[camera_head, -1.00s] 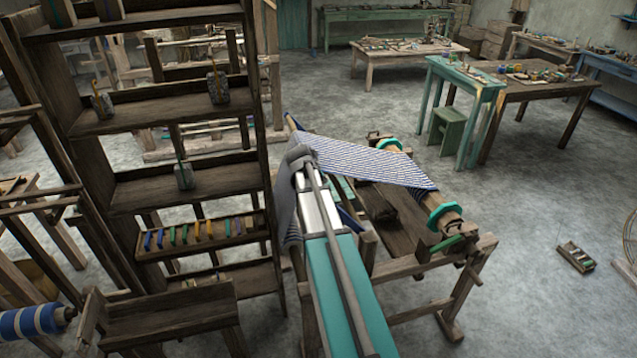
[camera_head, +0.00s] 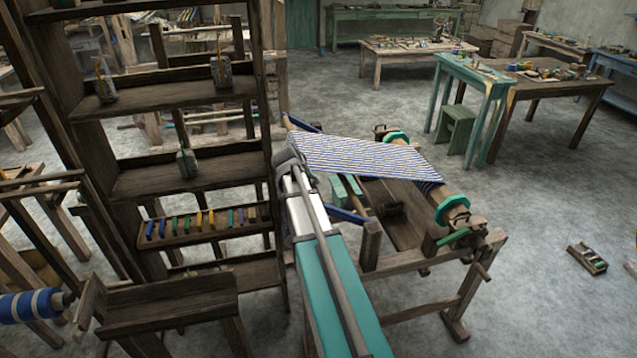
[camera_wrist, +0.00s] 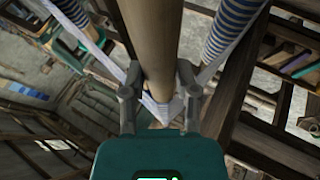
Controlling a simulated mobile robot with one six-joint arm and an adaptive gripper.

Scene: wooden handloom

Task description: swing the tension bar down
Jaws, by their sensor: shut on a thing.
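In the wrist view a round, pale wooden bar (camera_wrist: 150,40), which I take to be the tension bar, runs between the two fingers of my gripper (camera_wrist: 159,76). The fingers are closed about it, one on each side. White cloth or thread meets in a point just past the fingers. The loom (camera_head: 400,262) stands in the middle of the head view. Striped blue and white cloth (camera_head: 365,157) slants from its roller to the end of my arm. In the head view the fingers and the held bar are hidden behind my arm.
A dark shelf rack (camera_head: 190,187) stands close on the left of my arm. A wooden bench (camera_head: 165,308) is in front of it. A small tray (camera_head: 587,258) lies on the floor at right. The floor right of the loom is mostly clear.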

